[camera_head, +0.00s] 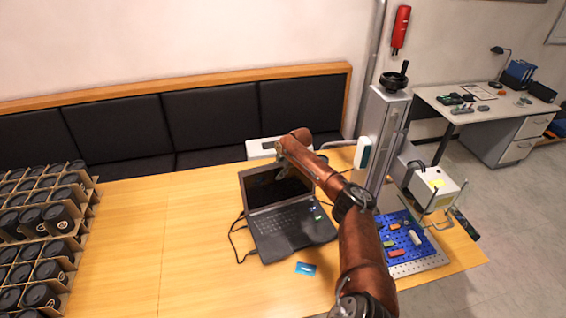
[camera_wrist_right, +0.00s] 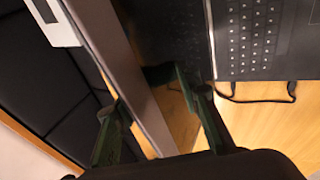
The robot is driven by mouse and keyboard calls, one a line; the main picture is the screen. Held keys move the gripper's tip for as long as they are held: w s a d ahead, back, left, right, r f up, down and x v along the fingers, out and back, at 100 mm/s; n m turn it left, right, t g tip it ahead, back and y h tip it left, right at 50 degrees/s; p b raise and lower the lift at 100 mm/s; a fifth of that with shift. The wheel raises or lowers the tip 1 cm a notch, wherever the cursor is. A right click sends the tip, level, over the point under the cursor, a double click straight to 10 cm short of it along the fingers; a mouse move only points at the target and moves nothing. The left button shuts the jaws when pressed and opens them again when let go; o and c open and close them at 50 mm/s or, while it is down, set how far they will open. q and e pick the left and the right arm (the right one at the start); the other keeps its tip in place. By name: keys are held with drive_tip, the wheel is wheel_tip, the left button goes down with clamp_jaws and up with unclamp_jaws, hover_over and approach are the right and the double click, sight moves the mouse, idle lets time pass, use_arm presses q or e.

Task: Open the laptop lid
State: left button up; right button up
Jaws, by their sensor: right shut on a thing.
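The black laptop (camera_head: 284,228) stands on the wooden table with its lid (camera_head: 262,186) raised and the dark screen facing me. Its keyboard shows, and also appears in the right wrist view (camera_wrist_right: 252,35). My right gripper (camera_head: 282,170) is at the top edge of the lid. In the right wrist view its two fingers (camera_wrist_right: 150,92) lie on either side of the lid's edge, shut on it. The arm hides part of the lid's right side. My left gripper is not in view.
A blue card (camera_head: 305,269) lies in front of the laptop. A laser marker on a column (camera_head: 381,140) stands to the right, with a blue perforated plate (camera_head: 404,236). A crate of black cylinders (camera_head: 40,240) is at the left. The table between crate and laptop is clear.

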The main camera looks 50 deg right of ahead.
drive_tip(key=v, duration=1)
drive_tip(key=shift+r, duration=0.3)
drive_tip(key=shift+w, duration=0.15)
